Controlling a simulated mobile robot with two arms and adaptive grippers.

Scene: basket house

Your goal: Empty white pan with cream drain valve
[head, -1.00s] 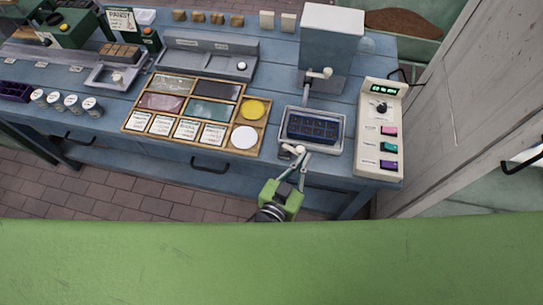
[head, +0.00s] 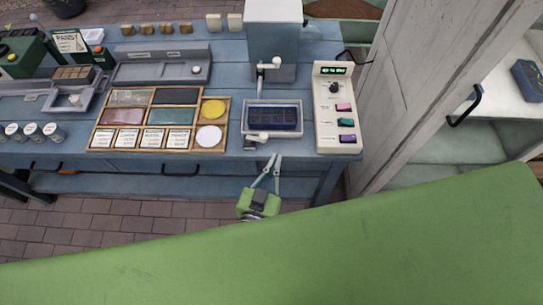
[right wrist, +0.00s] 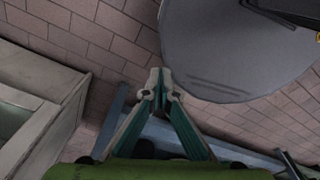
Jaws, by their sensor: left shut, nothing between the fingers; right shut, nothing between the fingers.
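The white pan (head: 275,104) stands on the blue bench, below a grey-white box-shaped unit, and holds a dark blue gridded slab (head: 272,119). Its cream drain valve (head: 258,137) sticks out at the front edge. Whether the valve is open cannot be told. My left gripper (head: 273,156) is shut and empty, just in front of the bench edge, below and right of the valve and apart from it. My right gripper (right wrist: 160,76) is shut and empty over the brick floor in the right wrist view; it does not show in the head view.
A control box (head: 338,107) with coloured switches stands right of the pan. A wooden tray (head: 226,128) of colour panels lies left. A second cream tap (head: 262,67) hangs above the pan. A large grey disc (right wrist: 235,45) is near my right gripper.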

